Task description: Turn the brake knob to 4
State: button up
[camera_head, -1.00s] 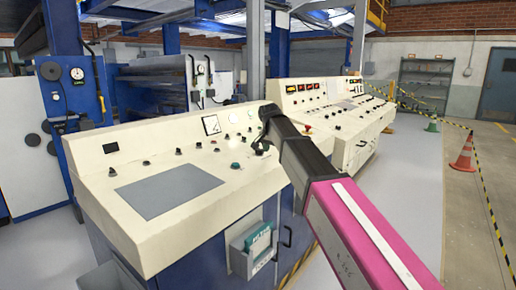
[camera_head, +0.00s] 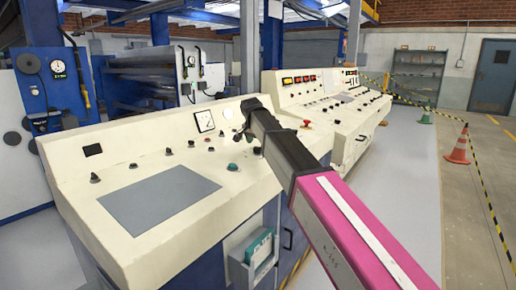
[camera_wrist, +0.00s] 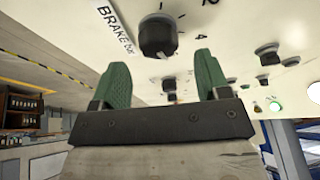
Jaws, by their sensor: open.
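The brake knob (camera_wrist: 157,37) is a round black knob on the cream panel in the wrist view. A label reading "BRAKE" (camera_wrist: 115,28) is beside it. Small dial marks lie around the knob; I cannot tell which one it points to. My gripper (camera_wrist: 163,78) has two green fingertips spread apart, with nothing between them. The knob appears just beyond the tips, roughly in line with the gap and apart from both fingers. In the head view my gripper (camera_head: 242,136) is over the right part of the near console (camera_head: 120,160); the brake knob cannot be made out there.
Other small knobs (camera_wrist: 268,53) sit to the right on the panel. A white gauge (camera_head: 204,120) is left of my gripper. A second console (camera_head: 325,115) with a red button (camera_head: 306,123) stands behind. A traffic cone (camera_head: 458,150) is on the floor at right.

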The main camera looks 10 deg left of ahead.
aim_at(258, 147)
jog(key=shift+x, duration=1.75)
jog(key=c, duration=0.9)
jog(key=shift+n, duration=0.3)
jog(key=n+y, duration=0.1)
jog(key=n, duration=0.3)
jog(key=shift+s+y, duration=0.1)
jog(key=shift+y, duration=0.3)
jog(key=shift+n+y, duration=1)
jog(key=shift+n, duration=1.7)
